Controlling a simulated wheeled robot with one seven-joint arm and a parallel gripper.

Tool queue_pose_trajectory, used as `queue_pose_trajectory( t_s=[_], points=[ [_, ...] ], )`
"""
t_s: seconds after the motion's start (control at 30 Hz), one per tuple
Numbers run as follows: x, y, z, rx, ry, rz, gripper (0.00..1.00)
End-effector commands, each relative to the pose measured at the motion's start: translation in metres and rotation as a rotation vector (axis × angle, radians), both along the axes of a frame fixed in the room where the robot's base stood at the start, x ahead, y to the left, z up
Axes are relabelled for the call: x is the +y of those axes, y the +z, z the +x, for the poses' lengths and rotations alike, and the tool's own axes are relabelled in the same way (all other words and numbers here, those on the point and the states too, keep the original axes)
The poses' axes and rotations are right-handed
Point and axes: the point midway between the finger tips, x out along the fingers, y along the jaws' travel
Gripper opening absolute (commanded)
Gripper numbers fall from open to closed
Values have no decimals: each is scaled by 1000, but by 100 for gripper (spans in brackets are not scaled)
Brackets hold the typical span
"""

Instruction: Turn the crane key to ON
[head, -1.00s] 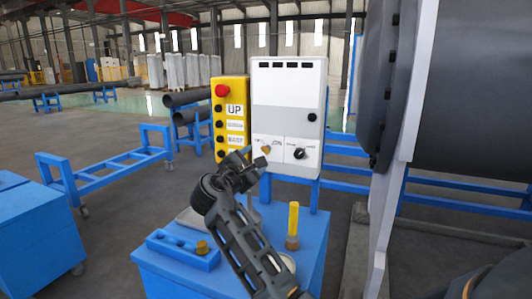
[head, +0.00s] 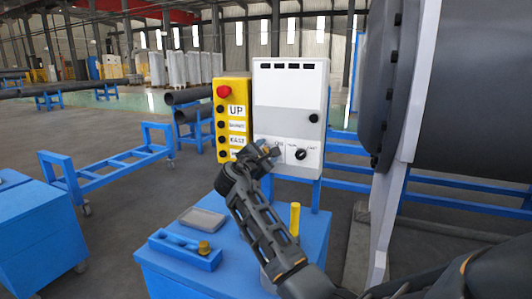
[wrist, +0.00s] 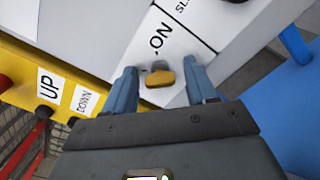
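The crane key (wrist: 160,78) is a small brass key in the panel face below the printed ON label (wrist: 158,42) in the wrist view. My gripper (wrist: 163,88) is open, with one blue-grey finger on each side of the key and a visible gap to both. In the head view my gripper (head: 266,152) is at the lower left of the white control box (head: 288,90) and covers most of the key area. A black selector knob (head: 300,154) sits right of it.
A yellow button box (head: 236,120) with a red stop button (head: 223,91) adjoins the control box on the left. Below my arm, a blue cart (head: 160,270) carries a grey tray (head: 202,219), a blue block (head: 180,252) and a yellow upright piece (head: 295,217). A large dark flanged shell (head: 465,90) stands right.

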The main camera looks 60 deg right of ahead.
Motion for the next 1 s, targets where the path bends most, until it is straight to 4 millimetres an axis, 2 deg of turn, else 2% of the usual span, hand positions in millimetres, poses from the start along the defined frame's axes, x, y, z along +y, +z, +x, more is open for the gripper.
queue_pose_trajectory(
  t_s=[0.07,0.53,0.77,1.0],
  points=[
    [0,0,0,0,0,0,48],
    [0,0,0,0,0,0,4],
    [0,-1,0,-20,0,2,4],
    [1,-3,0,-127,1,10,4]
  ],
)
